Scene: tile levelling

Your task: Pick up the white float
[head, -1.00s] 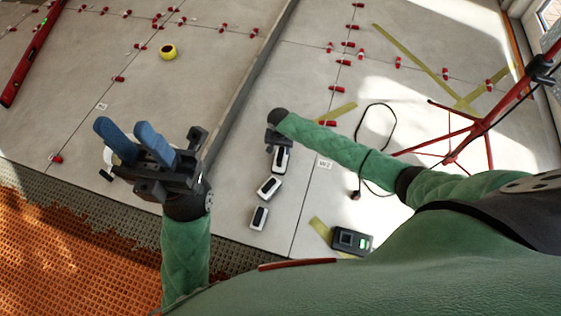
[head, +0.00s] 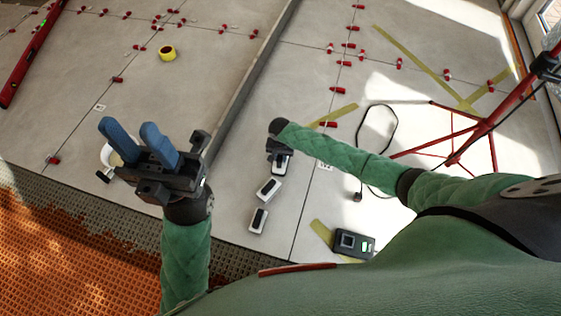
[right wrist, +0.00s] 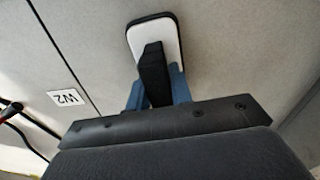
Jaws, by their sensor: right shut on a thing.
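A white float with a black rim and a black handle (right wrist: 168,42) is in the right wrist view. My right gripper (right wrist: 158,88) is shut on its handle, with blue fingers on either side. In the head view the float's white end (head: 280,168) shows just below my right gripper (head: 278,152), which mostly hides it. I cannot tell whether it touches the floor. Two similar white blocks with dark tops, one (head: 268,190) nearer the float and one (head: 258,220) below it, lie on the tiles. My left gripper (head: 129,129) is open and empty, its blue fingers apart.
A black device with a green display (head: 353,244) lies at lower right. A raised strip (head: 240,85) crosses the floor.

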